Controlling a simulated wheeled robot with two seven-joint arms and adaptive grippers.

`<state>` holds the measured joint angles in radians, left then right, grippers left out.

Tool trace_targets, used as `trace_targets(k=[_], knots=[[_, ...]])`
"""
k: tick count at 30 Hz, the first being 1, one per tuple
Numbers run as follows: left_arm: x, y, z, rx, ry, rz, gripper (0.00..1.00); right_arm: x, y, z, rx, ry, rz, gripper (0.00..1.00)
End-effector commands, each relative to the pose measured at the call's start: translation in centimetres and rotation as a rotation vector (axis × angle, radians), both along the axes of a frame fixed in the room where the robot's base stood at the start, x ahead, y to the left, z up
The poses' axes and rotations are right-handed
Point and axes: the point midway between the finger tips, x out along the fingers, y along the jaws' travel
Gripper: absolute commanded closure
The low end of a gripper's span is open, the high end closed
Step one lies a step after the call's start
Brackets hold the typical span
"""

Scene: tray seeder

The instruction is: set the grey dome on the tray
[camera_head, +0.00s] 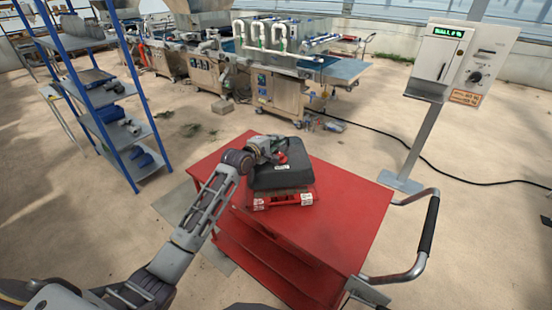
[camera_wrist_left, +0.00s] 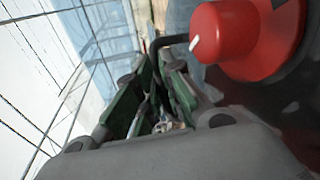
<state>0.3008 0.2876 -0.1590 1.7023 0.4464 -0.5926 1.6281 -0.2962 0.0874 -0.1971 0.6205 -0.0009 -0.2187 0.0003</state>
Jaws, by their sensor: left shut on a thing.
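The grey dome (camera_head: 290,172) is a dark, box-like cover with sloping sides, above the red tray (camera_head: 282,201) on the cart. I cannot tell whether its lower edge touches the tray. My left gripper (camera_head: 272,153) is at the dome's upper left side, shut on it. In the left wrist view the green-padded fingers of my left gripper (camera_wrist_left: 166,62) are close together by a thin dark bar. A large red knob (camera_wrist_left: 232,38) fills the upper right there. The gripped spot is mostly hidden by the fingers. My right gripper is not in view.
The red cart top (camera_head: 345,215) is clear to the right and front of the tray. A metal push handle (camera_head: 428,232) is at its right. A blue shelf rack (camera_head: 108,112) stands left, a seeding machine (camera_head: 275,75) behind, and a control post (camera_head: 428,130) right.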

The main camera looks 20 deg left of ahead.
Motion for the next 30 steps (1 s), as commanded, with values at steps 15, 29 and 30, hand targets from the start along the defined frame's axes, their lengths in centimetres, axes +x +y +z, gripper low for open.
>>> trace_targets(k=[15, 29, 30], knots=[[0.0, 0.0, -2.8, -0.002, -0.003, 0.000, 1.00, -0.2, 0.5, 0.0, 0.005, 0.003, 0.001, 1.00], [0.0, 0.0, -5.9, 0.000, 0.000, 0.000, 1.00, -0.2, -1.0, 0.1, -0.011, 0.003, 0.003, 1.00], [0.0, 0.0, -6.1, 0.000, -0.001, 0.000, 1.00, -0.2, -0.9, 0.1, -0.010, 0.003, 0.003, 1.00]])
